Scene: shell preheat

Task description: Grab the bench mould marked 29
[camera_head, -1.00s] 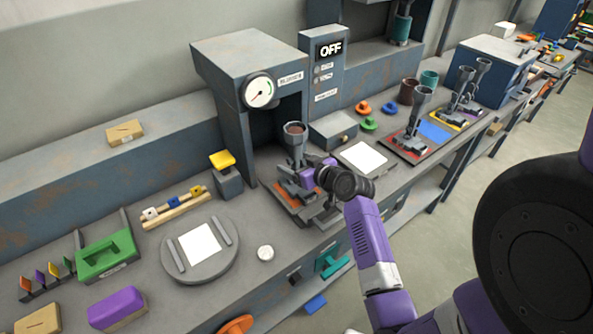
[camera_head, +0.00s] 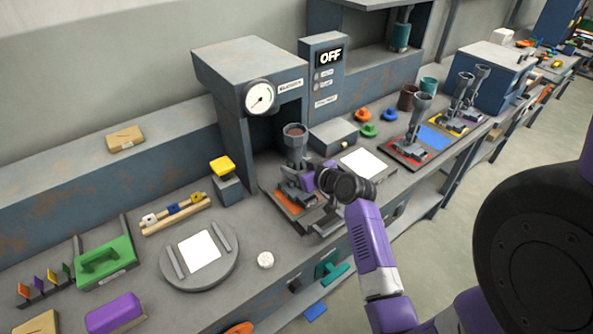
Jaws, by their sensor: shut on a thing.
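A grey mould with a tall cup-like funnel (camera_head: 296,148) stands upright on an orange plate (camera_head: 287,201) in front of the open dark bay of the press-like cabinet. The funnel has something brown in its top. My gripper (camera_head: 306,180), purple, is at the right side of this mould's lower body and is shut on it. The fingertips are mostly hidden by the wrist and the mould. Similar grey moulds stand further right, one on a red-edged mat (camera_head: 402,157) and others on a yellow-edged mat. No number 29 is readable on any of them.
A white square pad (camera_head: 362,164) lies right of my wrist. A round turntable (camera_head: 172,268) and a small white disc (camera_head: 265,260) lie left.

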